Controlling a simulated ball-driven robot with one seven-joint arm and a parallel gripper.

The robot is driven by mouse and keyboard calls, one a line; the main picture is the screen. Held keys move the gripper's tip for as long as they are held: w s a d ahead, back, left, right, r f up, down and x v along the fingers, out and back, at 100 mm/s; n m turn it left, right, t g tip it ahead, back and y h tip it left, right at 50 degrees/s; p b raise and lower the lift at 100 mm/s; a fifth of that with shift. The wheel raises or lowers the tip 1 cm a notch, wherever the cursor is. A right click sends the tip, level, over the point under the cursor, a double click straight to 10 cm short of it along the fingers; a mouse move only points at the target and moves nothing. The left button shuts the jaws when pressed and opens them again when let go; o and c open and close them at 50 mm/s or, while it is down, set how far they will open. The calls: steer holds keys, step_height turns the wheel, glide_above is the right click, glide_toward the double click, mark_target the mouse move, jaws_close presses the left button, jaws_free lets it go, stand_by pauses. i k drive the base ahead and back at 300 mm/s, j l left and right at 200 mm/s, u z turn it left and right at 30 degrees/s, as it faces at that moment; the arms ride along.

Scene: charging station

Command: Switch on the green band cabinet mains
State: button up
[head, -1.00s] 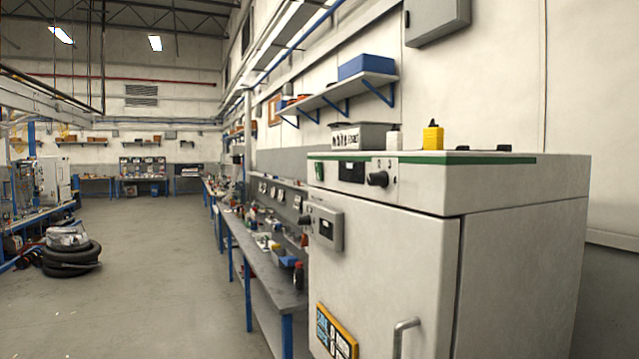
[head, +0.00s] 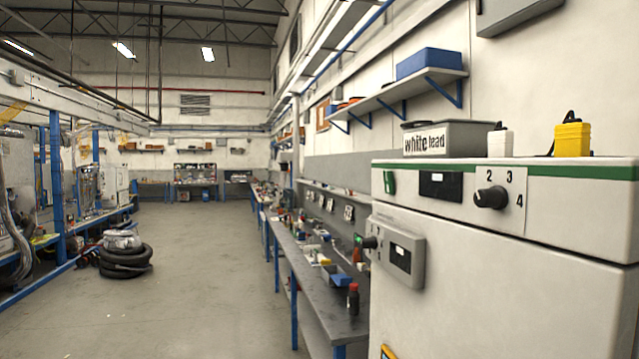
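The white cabinet (head: 480,260) with a green band (head: 600,172) along its top edge stands at the right in the head view. Its front panel has a small green switch (head: 389,182) at the left; whether it is on or off I cannot tell. A dark display window (head: 440,186) sits beside the switch. A black knob (head: 491,197) with the numbers 2, 3 and 4 around it is to the right. A grey box (head: 404,257) with a small window is fixed on the cabinet front lower down, with a dark knob at its left side. My gripper is not in view.
A bin marked "white lead" (head: 460,140), a white bottle (head: 500,142) and a yellow container (head: 572,137) show above the cabinet top. A cluttered workbench (head: 320,285) runs back beyond the cabinet. A black hose coil (head: 125,262) lies at the left. The floor (head: 210,260) between is clear.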

mark_target(389, 176)
steer(key=i+l+u, duration=0.15)
steer(key=i+u, duration=0.45)
steer(key=i, duration=1.05)
